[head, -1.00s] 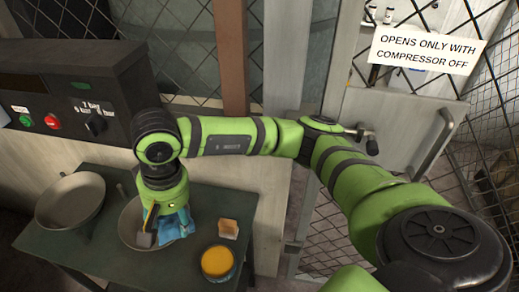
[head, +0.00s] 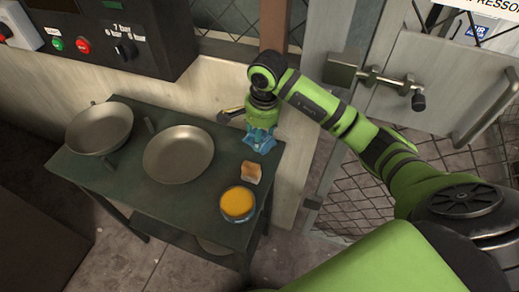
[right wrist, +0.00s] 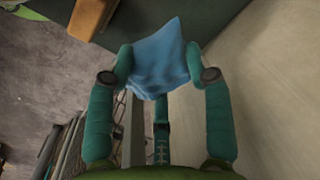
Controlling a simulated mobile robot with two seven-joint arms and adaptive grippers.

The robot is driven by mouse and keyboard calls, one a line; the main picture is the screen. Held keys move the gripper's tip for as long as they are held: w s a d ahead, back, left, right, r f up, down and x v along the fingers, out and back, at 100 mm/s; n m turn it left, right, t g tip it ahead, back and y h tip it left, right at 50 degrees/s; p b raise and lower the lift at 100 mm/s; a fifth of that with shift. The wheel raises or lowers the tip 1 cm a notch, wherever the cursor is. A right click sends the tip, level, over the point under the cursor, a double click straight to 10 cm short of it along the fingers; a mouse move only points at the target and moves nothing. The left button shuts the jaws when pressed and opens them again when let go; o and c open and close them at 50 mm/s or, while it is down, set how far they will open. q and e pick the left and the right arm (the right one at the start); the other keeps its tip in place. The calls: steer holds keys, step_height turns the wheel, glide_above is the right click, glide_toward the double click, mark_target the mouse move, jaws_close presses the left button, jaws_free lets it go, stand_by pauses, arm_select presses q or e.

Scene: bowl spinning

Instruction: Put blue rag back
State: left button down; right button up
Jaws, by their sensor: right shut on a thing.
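The blue rag (head: 262,141) hangs below my right gripper (head: 260,128) at the back right corner of the dark green table (head: 160,207). In the right wrist view the rag (right wrist: 160,58) is pinched between the fingertips of my right gripper (right wrist: 160,75). Whether the rag's lower edge touches the table top is hard to tell. My left gripper is not in view.
Two metal bowls stand on the table, one at the left (head: 100,128) and one in the middle (head: 178,154). A tan block (head: 251,172) and a round tin of yellow stuff (head: 238,203) sit at the right. A control panel (head: 100,35) and wall are behind.

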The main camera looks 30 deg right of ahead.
mark_target(262, 136)
step_height(262, 136, down, 6)
steer(key=shift+p, duration=0.6)
steer(key=shift+f, duration=0.3)
steer(key=o, duration=0.6)
steer(key=shift+f+b, duration=0.1)
steer(key=shift+b, duration=0.2)
steer(key=o, duration=0.4)
steer(key=shift+r+p, duration=0.3)
steer(key=shift+r, duration=0.05)
steer(key=r+b, duration=0.1)
steer(key=r, duration=0.2)
steer(key=r+b, duration=0.1)
steer(key=r, duration=0.3)
steer(key=s+r, duration=0.1)
steer(key=r, duration=0.2)
steer(key=shift+d+r+b, duration=0.15)
steer(key=shift+r+b, duration=0.15)
steer(key=shift+b, duration=0.1)
steer(key=shift+s+r, duration=0.2)
steer(key=shift+r, duration=0.35)
